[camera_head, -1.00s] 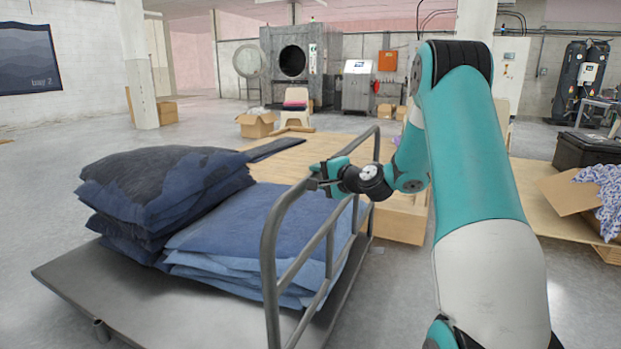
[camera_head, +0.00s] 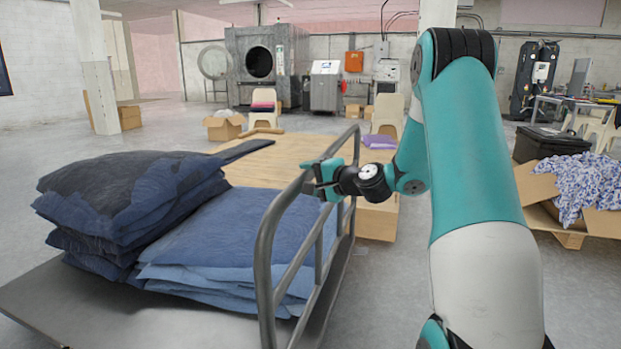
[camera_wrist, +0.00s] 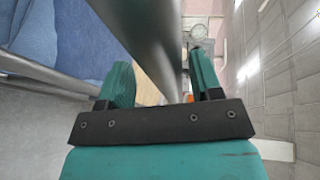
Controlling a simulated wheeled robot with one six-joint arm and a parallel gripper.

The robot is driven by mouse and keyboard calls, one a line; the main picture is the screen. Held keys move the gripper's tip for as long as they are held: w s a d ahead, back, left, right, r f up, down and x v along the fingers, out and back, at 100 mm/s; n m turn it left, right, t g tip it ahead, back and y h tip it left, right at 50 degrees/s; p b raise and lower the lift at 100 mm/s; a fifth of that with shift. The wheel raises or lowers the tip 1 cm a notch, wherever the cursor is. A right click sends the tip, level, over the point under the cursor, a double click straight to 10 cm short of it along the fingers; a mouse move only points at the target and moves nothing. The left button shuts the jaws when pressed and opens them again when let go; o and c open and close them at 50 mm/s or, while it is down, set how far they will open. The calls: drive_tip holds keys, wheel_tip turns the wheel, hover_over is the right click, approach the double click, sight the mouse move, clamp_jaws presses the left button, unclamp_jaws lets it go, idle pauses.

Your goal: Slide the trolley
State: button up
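The trolley is a dark grey flatbed (camera_head: 150,318) with a tubular metal handle frame (camera_head: 265,265) at its right end. My gripper (camera_head: 322,180) is at the upper rail of this frame in the head view. In the wrist view, the rail (camera_wrist: 150,40) runs between the two fingers of my gripper (camera_wrist: 160,72), with a finger close on each side. It appears shut on the rail; the exact contact is partly hidden. A dark blue stack of folded cloth (camera_head: 125,200) and a lighter blue stack (camera_head: 235,240) lie on the bed.
A low wooden platform (camera_head: 260,165) stands just behind the trolley. Open cartons (camera_head: 545,190) with patterned cloth and a black case (camera_head: 550,143) are at the right. A chair (camera_head: 387,115) and a large washer (camera_head: 265,65) stand farther back. Open floor (camera_head: 440,265) shows beside my arm.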

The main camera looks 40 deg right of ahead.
drive_tip(key=shift+a+r, duration=0.1)
drive_tip(key=shift+a, duration=0.05)
drive_tip(key=v, duration=1.7)
drive_tip(key=shift+s, duration=0.15)
